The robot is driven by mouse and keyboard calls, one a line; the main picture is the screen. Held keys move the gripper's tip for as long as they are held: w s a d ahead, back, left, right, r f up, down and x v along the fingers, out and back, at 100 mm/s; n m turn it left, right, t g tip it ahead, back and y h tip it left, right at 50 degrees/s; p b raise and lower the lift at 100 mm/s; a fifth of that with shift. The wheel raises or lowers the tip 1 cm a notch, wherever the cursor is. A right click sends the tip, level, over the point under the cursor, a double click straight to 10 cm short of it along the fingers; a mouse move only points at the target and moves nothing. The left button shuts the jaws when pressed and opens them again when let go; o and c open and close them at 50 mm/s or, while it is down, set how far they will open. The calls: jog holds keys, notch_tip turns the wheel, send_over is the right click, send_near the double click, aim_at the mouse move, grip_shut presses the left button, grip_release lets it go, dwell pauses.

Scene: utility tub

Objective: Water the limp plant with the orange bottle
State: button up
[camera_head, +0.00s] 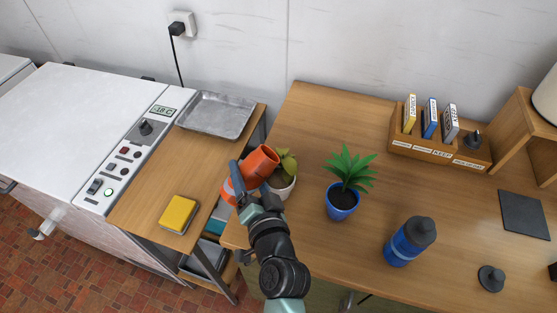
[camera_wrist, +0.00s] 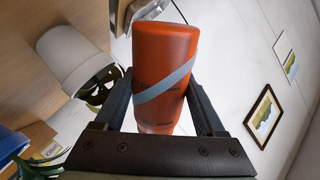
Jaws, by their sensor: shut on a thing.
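My gripper (camera_head: 243,188) is shut on the orange bottle (camera_head: 261,163), with a finger on each side of it in the wrist view (camera_wrist: 163,75). The bottle is tilted well over, and its one end is close to the limp plant (camera_head: 287,162). That plant has drooping olive-green leaves in a white pot (camera_head: 284,188); the white pot also shows in the wrist view (camera_wrist: 72,52), left of the bottle. No water is visible. A healthy green plant (camera_head: 349,168) stands in a blue pot (camera_head: 342,205) to the right. A blue bottle (camera_head: 404,246) stands upright farther right.
A wooden rack (camera_head: 440,148) with small packets stands at the back of the wooden table (camera_head: 310,115). A metal tray (camera_head: 215,114) and a yellow sponge-like block (camera_head: 178,213) lie on the side bench. A dark square mat (camera_head: 524,214) and a small black disc (camera_head: 491,279) lie at right.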

jog(key=shift+a+f+m+y+p, duration=0.15)
jog(key=shift+m+y+p, duration=0.15)
jog(key=shift+m+p, duration=0.3)
dwell(1.3)
jog(key=shift+s+r+m+g+y+p, duration=0.1)
jog(key=shift+r+m+g+y+p, duration=0.2)
jog(key=shift+r+m+p, duration=0.8)
jog(key=shift+r+m+g+y+p, duration=0.25)
jog(key=shift+m+p, duration=0.25)
jog(key=shift+p, duration=1.25)
dwell(3.2)
